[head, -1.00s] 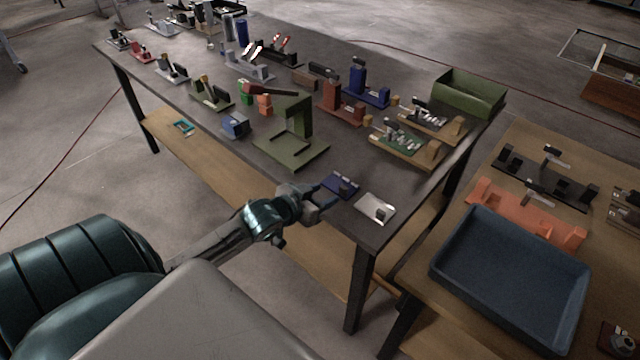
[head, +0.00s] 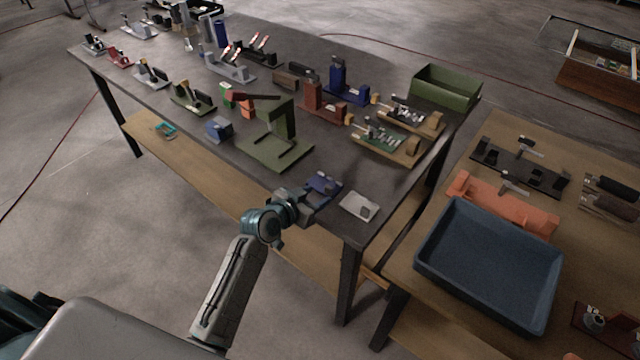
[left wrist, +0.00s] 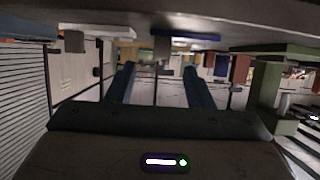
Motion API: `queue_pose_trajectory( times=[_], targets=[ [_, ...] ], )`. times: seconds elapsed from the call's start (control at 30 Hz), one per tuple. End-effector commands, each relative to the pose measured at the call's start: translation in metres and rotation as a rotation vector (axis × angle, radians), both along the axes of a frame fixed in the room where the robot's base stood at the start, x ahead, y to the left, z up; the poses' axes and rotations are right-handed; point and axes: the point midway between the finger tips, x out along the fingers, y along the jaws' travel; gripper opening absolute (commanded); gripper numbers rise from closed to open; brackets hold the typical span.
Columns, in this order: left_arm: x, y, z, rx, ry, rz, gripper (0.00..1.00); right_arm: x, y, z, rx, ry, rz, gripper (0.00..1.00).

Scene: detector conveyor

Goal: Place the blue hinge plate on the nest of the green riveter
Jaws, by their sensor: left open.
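The blue hinge plate (head: 325,183) lies on the dark table near its front edge. It shows in the left wrist view as a thin blue strip (left wrist: 187,38) at the top. The green riveter (head: 280,125) stands behind and left of it, its flat green base and nest facing the front edge with no blue plate on it. Its green frame also shows at the right of the left wrist view (left wrist: 265,85). My left gripper (head: 312,196) is open at the table edge, close to the blue plate; its fingers (left wrist: 160,75) have nothing clear between them. Whether they touch the plate cannot be told.
A white plate (head: 358,206) lies right of the blue plate. A blue block (head: 218,129) sits left of the riveter. Several fixtures crowd the table behind. A side table holds a blue tray (head: 425,262) and an orange fixture (head: 505,203).

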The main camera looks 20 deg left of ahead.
Motion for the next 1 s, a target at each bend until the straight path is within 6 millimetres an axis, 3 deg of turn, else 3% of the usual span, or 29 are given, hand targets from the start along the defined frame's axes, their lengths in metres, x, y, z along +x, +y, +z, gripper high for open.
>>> queue_pose_trajectory(
  times=[0.6,0.97,1.0],
  targets=[
    [0.056,-0.017,-0.018,-0.001,0.0,0.001,0.47,0.003,0.001,0.026,0.001,-0.003,-0.001,0.36],
    [0.062,-0.019,-0.023,0.001,0.0,0.001,0.47,0.003,0.002,0.026,0.001,-0.004,-0.001,0.36],
    [0.062,-0.019,-0.023,0.001,0.0,0.001,0.39,0.003,0.001,0.026,0.001,-0.004,-0.001,0.36]
  ],
)
